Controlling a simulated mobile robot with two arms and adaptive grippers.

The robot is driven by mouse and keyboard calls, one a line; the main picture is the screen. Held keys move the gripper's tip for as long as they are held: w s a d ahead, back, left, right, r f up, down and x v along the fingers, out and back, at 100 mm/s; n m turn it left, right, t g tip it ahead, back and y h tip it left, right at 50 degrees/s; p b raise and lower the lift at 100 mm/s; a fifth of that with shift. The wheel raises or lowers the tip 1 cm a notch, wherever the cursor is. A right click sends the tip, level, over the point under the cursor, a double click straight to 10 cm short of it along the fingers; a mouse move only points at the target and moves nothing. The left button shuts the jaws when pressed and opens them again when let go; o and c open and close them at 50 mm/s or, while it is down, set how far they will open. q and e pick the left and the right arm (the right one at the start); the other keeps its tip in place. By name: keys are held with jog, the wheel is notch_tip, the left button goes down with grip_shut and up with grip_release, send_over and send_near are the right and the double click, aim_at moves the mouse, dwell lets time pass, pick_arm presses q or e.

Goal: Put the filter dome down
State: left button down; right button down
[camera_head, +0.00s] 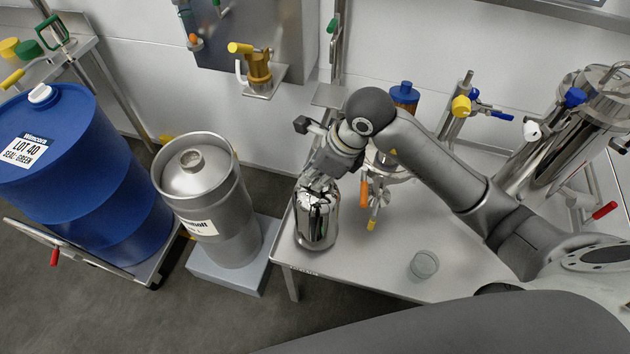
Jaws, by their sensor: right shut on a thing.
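The filter dome (316,228) is a shiny metal, rounded cylinder at the left end of the steel table (370,268). My right gripper (318,190) points down over it from above and is shut on its top. The dome stands upright over the table top near its left edge. I cannot tell whether its lower rim touches the table. The gripper hides part of the dome's top. My left gripper is not in view.
Fittings with orange and yellow handles (372,208) stand just right of the dome. A steel keg (208,200) and blue drum (80,170) stand left of the table. Steel tanks (570,130) are at right.

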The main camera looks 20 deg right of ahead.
notch_tip(320, 180, down, 2)
jog(key=shift+f, duration=0.25)
jog(key=c, duration=1.5)
grip_release()
jog(key=shift+s, duration=0.1)
jog(key=v, duration=1.2)
